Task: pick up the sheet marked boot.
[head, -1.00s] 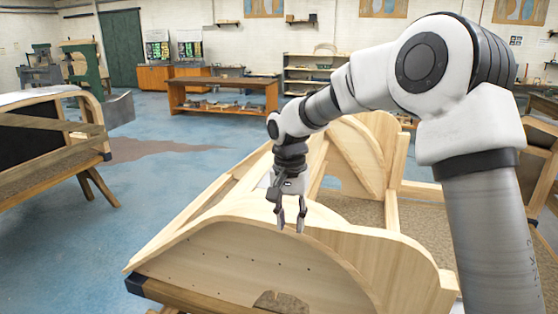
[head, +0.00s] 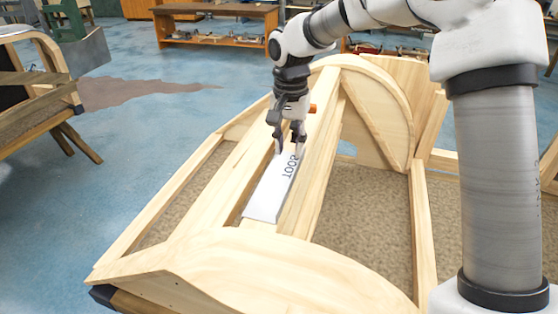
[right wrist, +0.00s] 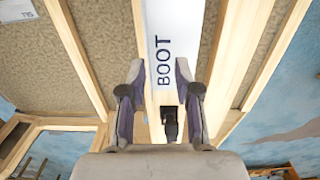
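The white sheet marked BOOT (head: 266,196) lies lengthwise along the wooden bars inside the body frame in the head view. In the right wrist view the sheet (right wrist: 175,25) runs down from the top edge, with its lettering near the fingers. My right gripper (head: 288,150) is over the sheet's far part, pointing down. In the right wrist view its two fingers (right wrist: 159,68) are apart, with the sheet showing between them. I cannot tell whether they touch it. My left gripper is not in view.
The wooden body frame (head: 255,260) surrounds the sheet, with a curved panel (head: 375,115) behind. A dark item (right wrist: 170,122) shows between the fingers. Another white sheet (right wrist: 15,10) lies at the upper left of the wrist view. Blue floor (head: 130,145) is open at left.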

